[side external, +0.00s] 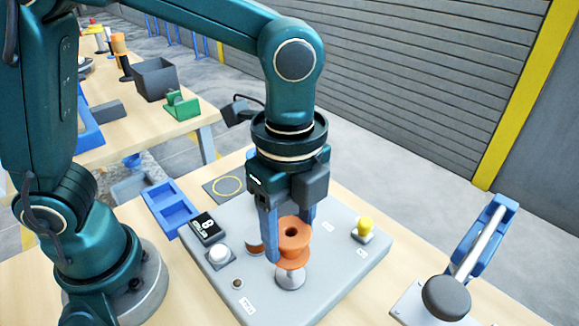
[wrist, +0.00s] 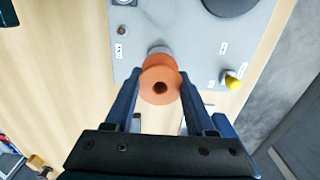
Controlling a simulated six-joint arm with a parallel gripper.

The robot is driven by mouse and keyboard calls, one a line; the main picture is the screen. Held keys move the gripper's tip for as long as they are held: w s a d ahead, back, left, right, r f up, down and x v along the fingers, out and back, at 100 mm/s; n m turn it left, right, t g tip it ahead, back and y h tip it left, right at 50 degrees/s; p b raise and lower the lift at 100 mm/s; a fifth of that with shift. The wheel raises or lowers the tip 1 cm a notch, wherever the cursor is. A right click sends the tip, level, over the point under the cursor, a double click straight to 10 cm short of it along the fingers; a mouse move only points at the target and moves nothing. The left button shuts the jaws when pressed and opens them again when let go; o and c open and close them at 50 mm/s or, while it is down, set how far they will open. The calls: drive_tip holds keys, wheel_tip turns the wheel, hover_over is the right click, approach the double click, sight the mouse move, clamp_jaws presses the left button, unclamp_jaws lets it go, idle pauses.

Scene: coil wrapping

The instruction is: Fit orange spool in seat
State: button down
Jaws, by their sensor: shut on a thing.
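The orange spool (side external: 294,238) is upright between the blue fingers of my gripper (side external: 290,236). In the wrist view the spool (wrist: 160,82) shows its flange and dark centre hole between the two fingers (wrist: 160,98). My gripper is shut on it. Directly below the spool in the side view is a pale metal round seat (side external: 290,277) on the grey board. I cannot tell whether the spool touches it. In the wrist view a grey round part of the seat (wrist: 160,51) shows just beyond the spool's edge.
The grey board (side external: 335,275) carries a yellow knob (side external: 363,228), a white button (side external: 220,254), a black box (side external: 206,228) and a copper-brown round part (side external: 254,245) behind my fingers. A blue tray (side external: 170,207) lies left. A lever device (side external: 465,265) stands right.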

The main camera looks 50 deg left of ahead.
sight(289, 255)
drive_tip(key=shift+f, duration=2.5)
drive_tip(key=shift+c, duration=0.8)
unclamp_jaws()
drive_tip(key=shift+r, duration=2.5)
